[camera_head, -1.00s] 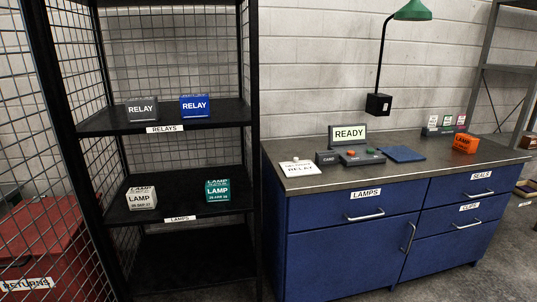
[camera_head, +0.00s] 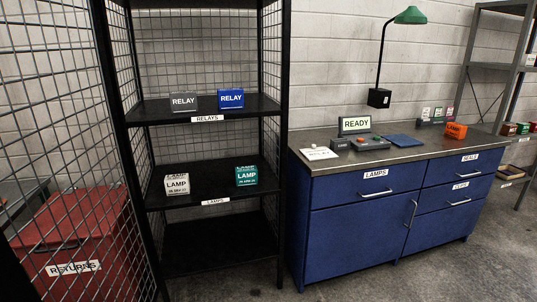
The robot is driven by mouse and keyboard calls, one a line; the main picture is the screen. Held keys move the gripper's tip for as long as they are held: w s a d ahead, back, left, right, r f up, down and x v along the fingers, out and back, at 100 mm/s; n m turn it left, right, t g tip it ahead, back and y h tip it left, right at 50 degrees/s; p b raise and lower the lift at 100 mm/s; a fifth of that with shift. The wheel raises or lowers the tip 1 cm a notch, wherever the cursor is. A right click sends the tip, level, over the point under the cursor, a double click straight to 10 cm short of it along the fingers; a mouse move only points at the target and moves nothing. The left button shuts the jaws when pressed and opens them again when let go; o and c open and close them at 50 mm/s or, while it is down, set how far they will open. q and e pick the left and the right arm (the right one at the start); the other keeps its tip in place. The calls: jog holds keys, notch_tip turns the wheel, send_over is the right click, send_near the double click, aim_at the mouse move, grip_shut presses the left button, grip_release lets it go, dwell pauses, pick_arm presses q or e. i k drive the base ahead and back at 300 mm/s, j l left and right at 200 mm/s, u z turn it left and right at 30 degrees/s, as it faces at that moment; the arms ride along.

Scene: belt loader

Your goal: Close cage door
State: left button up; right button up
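A black wire-mesh panel (camera_head: 52,110) stands upright at the left of the head view. It may be the cage door, but I see no latch or handle and cannot tell whether it is open or shut. Its right side meets the dark post of a black cage shelf unit (camera_head: 135,190). The shelf unit's front is uncovered in this view. Neither of my grippers is in view.
A red bin (camera_head: 110,225) labelled RETURNS shows through the mesh. The shelves hold relay boxes (camera_head: 231,99) and lamp boxes (camera_head: 177,184). A blue cabinet (camera_head: 350,225) with a worktop stands right of the shelves. Grey floor (camera_head: 430,275) is clear at the lower right.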

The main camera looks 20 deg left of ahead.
aim_at(16, 286)
jog(key=k+j, duration=0.55)
jog(key=j, duration=0.25)
jog(key=k+j, duration=0.15)
jog(key=j, duration=0.3)
jog(key=k+j, duration=0.1)
jog(key=j, duration=0.85)
jog(key=i+j, duration=0.1)
jog(key=j, duration=0.35)
jog(key=i+j, duration=0.15)
jog(key=j, duration=0.2)
jog(key=i+j, duration=0.1)
jog(key=j, duration=0.25)
